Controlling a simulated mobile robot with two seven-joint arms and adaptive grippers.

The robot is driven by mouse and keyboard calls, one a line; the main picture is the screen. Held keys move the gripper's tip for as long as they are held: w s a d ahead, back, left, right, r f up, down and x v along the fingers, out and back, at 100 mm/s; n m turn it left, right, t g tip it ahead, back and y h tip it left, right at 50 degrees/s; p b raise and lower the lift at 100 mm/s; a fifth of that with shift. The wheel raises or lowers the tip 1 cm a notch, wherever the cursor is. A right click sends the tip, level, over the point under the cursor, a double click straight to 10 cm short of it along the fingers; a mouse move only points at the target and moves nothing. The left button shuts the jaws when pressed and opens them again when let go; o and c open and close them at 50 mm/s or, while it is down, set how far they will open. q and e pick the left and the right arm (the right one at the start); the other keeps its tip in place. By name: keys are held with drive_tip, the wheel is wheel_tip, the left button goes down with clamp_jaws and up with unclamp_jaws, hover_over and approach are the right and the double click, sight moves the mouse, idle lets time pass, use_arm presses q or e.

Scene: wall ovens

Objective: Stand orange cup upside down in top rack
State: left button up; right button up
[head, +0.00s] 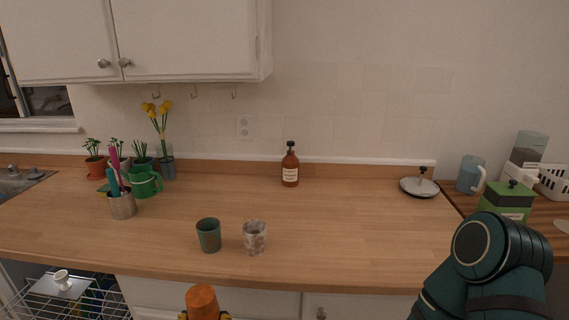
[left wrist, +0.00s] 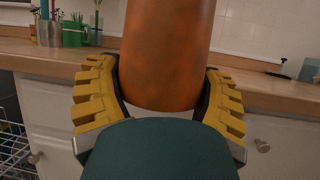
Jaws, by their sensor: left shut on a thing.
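The orange cup (head: 202,301) shows at the bottom edge of the head view, in front of the counter. In the left wrist view the cup (left wrist: 167,55) fills the middle, and its upper part is cut off. My left gripper (left wrist: 160,95) is shut on it, with a yellow finger on each side. Whether the cup's mouth faces up or down I cannot tell. The dishwasher's wire rack (head: 60,300) is pulled out at the lower left of the head view, left of the cup. A small white item lies on it. My right gripper is not in view.
A green cup (head: 208,235) and a speckled cup (head: 255,238) stand near the counter's (head: 340,220) front edge. A metal utensil holder (head: 122,205), a green mug (head: 146,182) and plants are at the left. A brown bottle (head: 290,165) stands at the back. The counter's middle right is clear.

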use_arm(q)
drive_tip(key=shift+s+f+h, duration=0.1)
drive_tip(key=shift+f+h, duration=0.15)
drive_tip(key=shift+h, duration=0.15)
drive_tip(key=shift+r, duration=0.1)
